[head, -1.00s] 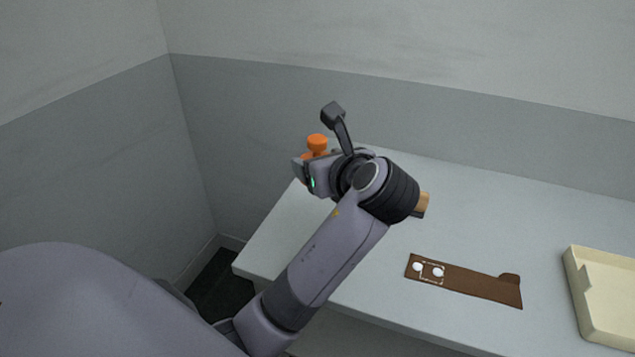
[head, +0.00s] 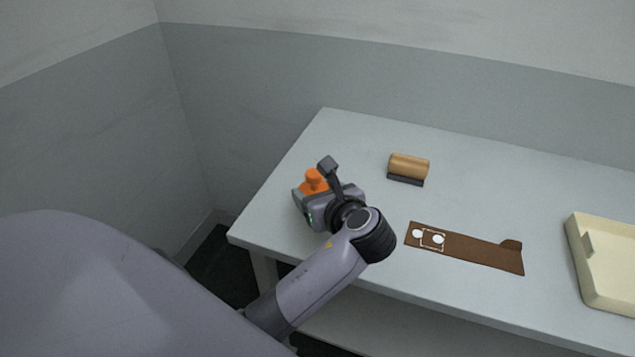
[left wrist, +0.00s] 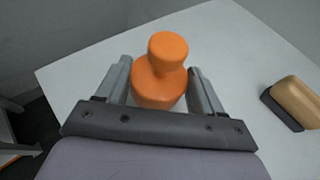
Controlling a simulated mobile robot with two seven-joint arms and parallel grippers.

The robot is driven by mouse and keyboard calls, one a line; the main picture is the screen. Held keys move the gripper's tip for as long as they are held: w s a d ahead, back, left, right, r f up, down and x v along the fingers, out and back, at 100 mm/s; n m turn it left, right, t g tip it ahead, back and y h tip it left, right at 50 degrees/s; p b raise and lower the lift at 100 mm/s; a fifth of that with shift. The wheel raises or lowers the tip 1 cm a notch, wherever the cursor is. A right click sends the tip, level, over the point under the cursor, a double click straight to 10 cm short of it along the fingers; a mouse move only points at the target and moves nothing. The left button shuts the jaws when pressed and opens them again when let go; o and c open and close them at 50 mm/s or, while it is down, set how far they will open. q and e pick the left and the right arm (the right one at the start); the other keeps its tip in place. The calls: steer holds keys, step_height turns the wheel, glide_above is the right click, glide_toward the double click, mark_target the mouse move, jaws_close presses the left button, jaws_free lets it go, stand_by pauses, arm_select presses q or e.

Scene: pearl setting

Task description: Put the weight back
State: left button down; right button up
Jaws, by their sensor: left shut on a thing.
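The orange weight (head: 314,181) has a knob on top and a wider round body. It is upright between the fingers of my left gripper (head: 308,190), near the left end of the table. In the left wrist view the weight (left wrist: 160,80) sits between both fingers of the gripper (left wrist: 162,88), which is shut on it. Its underside is hidden, so I cannot tell whether it touches the table. My right gripper is not in view.
A wooden-topped block with a dark base (head: 408,168) stands behind and right of the gripper. A brown strip (head: 480,252) with two white discs (head: 438,239) lies near the front edge. A cream tray (head: 588,290) is at right. The table (head: 490,190) is clear between them.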

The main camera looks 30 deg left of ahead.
arm_select(q)
steer(key=shift+w+f, duration=0.1)
steer(key=shift+f, duration=0.75)
steer(key=shift+c, duration=0.7)
jaws_free()
steer(key=shift+f, duration=0.25)
